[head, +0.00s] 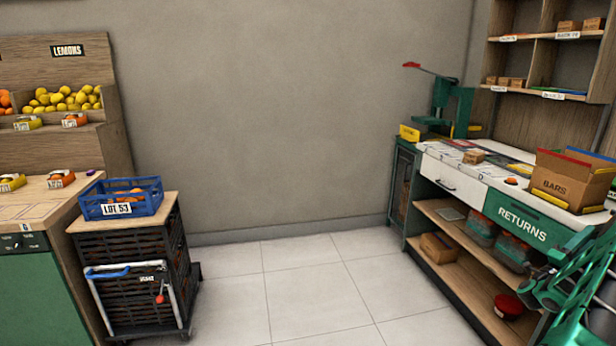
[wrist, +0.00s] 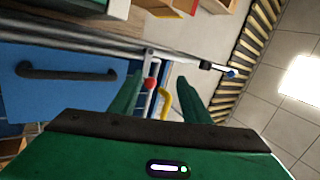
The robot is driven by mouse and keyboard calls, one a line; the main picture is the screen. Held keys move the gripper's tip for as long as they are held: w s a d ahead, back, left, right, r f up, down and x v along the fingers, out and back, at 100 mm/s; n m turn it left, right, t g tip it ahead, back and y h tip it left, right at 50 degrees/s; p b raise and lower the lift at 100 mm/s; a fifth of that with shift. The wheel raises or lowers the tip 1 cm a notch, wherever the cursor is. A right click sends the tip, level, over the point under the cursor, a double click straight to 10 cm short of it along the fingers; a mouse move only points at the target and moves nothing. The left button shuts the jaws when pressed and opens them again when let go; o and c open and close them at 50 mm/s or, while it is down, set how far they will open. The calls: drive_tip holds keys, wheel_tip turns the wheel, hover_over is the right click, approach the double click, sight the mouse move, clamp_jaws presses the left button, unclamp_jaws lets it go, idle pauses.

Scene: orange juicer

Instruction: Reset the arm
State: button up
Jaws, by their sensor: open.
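My gripper (wrist: 158,92) shows in the wrist view with its two green fingers spread apart and nothing held between them. Part of my green arm (head: 580,282) is folded at the lower right of the head view, in front of the returns counter. The fingertips cannot be made out there. Beyond the fingers in the wrist view are a small red ball (wrist: 150,84), pale tubing and a yellow curved piece (wrist: 166,103).
A returns counter (head: 462,183) on the right bears a green lever press (head: 452,103) and an open carton (head: 562,182). A blue crate (head: 121,204) of oranges sits on a wheeled cart at left. The tiled floor between is clear. The wrist view shows a blue panel (wrist: 60,95) with a dark handle.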

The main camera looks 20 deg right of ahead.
drive_tip(key=w+a+r+n+t+y, duration=0.25)
drive_tip(key=w+a+n+t, duration=0.2)
drive_tip(key=w, duration=0.25)
drive_tip(key=w+a+r+n+t+y, duration=0.25)
drive_tip(key=w+n+t+y, duration=0.2)
drive_tip(key=w, duration=0.25)
drive_tip(key=w+a+r+n+t+y, duration=0.25)
drive_tip(key=w+a+n, duration=0.2)
drive_tip(key=w, duration=0.25)
drive_tip(key=w+a+n+y, duration=0.2)
drive_tip(key=a+n+y, duration=0.15)
drive_tip(key=a, duration=0.45)
drive_tip(key=w+a+n+y, duration=0.3)
drive_tip(key=a+n, duration=0.1)
drive_tip(key=a, duration=0.4)
drive_tip(key=s+a+n+g+y, duration=0.35)
drive_tip(key=s+a+g, duration=0.25)
drive_tip(key=s+a, duration=0.75)
drive_tip(key=s+a+n+g+y, duration=0.1)
drive_tip(key=s+a+g+y, duration=0.1)
drive_tip(key=s+a, duration=0.9)
drive_tip(key=s+a+f+n+g+y, duration=0.1)
drive_tip(key=s+a+g+y, duration=0.2)
drive_tip(key=s+a, duration=0.8)
drive_tip(key=s+g, duration=0.1)
drive_tip(key=s, duration=0.5)
drive_tip(key=shift+a+f+g, duration=0.3)
drive_tip(key=shift+a+g, duration=0.05)
